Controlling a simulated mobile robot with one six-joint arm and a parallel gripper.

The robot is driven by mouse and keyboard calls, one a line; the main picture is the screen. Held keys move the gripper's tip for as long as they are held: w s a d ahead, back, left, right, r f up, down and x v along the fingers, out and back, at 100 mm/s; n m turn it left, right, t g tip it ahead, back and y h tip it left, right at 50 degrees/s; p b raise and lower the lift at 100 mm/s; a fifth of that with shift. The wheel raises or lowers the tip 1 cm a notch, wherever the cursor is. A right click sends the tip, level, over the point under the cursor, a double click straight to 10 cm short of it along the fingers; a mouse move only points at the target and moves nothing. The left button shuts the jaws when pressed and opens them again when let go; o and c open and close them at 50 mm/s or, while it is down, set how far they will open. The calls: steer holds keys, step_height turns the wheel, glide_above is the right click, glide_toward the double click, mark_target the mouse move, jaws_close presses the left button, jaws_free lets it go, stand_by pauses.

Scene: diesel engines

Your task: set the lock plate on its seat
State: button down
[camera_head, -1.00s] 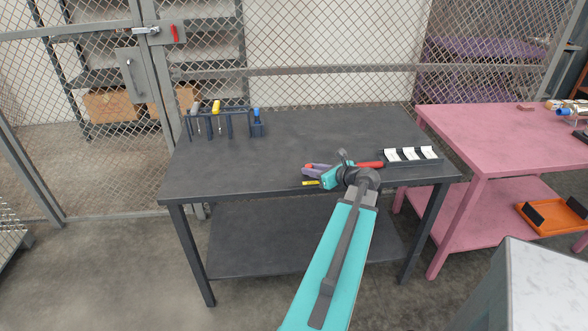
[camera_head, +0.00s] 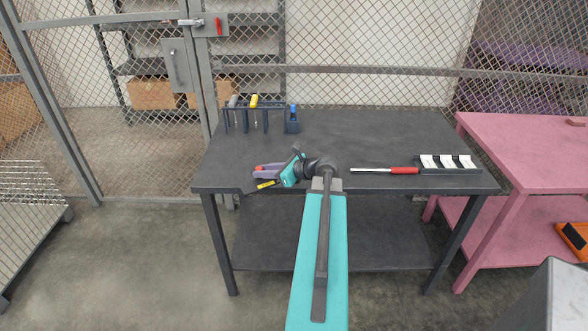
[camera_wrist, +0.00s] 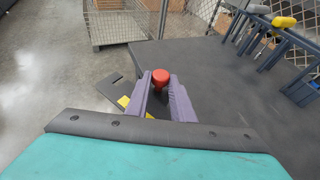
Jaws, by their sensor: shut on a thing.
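My gripper (camera_head: 264,171) is at the left front edge of the dark workbench, its purple fingers pointing left. In the wrist view its fingers (camera_wrist: 165,98) are closed around a red knob (camera_wrist: 160,77). A dark flat plate with a slot and a yellow patch (camera_wrist: 117,93) shows beneath and left of the fingers; it appears to be the lock plate carried by the knob, though the join is hidden. In the head view the yellow patch and a dark corner (camera_head: 252,189) show below the fingers, reaching past the bench edge. I cannot make out its seat in these frames.
The workbench (camera_head: 360,135) is mostly clear. A screwdriver rack (camera_head: 246,107) and a blue-handled tool in a holder (camera_head: 292,122) stand at its back left. A red-handled bar (camera_head: 400,170) and a black tray (camera_head: 449,171) lie front right. A wire cage (camera_head: 30,205) stands left.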

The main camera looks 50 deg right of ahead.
steer(key=w+a+r+n+g+y, duration=0.1)
steer(key=w+a+n+y, duration=0.3)
steer(key=a, duration=1.6)
steer(key=w+a+r+n+g+y, duration=0.1)
steer(key=w+a+n+g+y, duration=0.3)
steer(key=w+a, duration=0.5)
steer(key=a+n+y, duration=0.1)
steer(key=a, duration=0.9)
steer(key=shift+a, duration=0.4)
steer(key=shift+r, duration=0.1)
